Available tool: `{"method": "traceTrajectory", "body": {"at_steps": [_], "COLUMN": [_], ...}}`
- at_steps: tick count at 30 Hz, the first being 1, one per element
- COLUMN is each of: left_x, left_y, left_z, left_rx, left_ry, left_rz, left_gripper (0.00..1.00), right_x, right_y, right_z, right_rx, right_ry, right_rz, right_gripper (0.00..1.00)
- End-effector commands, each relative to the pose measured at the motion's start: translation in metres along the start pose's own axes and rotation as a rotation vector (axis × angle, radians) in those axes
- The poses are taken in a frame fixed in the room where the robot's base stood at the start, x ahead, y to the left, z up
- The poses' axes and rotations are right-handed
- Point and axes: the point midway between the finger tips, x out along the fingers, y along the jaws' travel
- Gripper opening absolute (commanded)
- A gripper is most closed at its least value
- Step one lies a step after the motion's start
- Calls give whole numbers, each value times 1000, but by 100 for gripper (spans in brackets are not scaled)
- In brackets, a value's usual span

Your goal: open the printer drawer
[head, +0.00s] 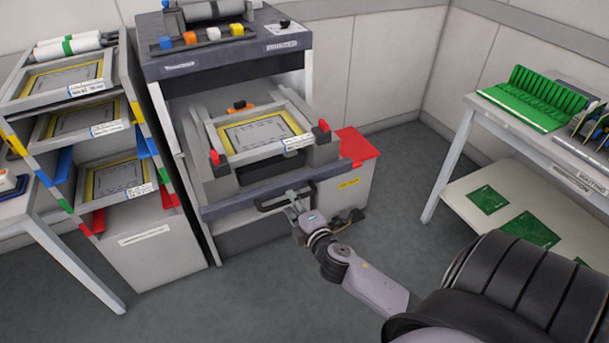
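The printer (215,62) stands against the back wall, with a dark top and light sides. Its drawer (225,211) has a dark front edge and a dark bar handle (268,207). A framed stencil (256,134) with a yellow border sits above the drawer between grey blocks with red knobs. My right gripper (293,199) is at the right part of the handle, its fingers overlapping the bar. The fingers are small and partly merge with the handle, so I cannot tell whether they are closed on it. My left gripper is not in view.
A rack (136,245) with several framed stencils stands close on the left. A red-topped bin (361,147) stands right of the printer, near my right gripper. A table (455,152) with green boards is on the right. The floor between is clear.

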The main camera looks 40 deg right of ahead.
Motion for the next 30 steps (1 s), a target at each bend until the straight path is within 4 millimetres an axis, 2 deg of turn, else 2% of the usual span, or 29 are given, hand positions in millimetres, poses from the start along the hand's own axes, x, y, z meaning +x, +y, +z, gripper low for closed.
{"method": "traceTrajectory", "body": {"at_steps": [1, 6, 12, 18, 30], "left_x": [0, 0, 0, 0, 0], "left_y": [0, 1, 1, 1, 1], "left_z": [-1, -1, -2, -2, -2], "left_rx": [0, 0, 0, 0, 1], "left_ry": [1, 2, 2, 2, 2], "left_rz": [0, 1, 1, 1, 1], "left_gripper": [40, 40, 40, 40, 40], "right_x": [-12, -49, -82, -95, -95], "right_y": [-2, -1, -1, 0, 0], "right_z": [0, 0, 0, 0, 0], "right_rx": [2, 2, 1, -1, -1], "right_ry": [0, -1, -1, -1, -1], "right_rz": [-4, -3, -2, 0, 0], "right_gripper": [33, 33, 33, 33, 33]}}
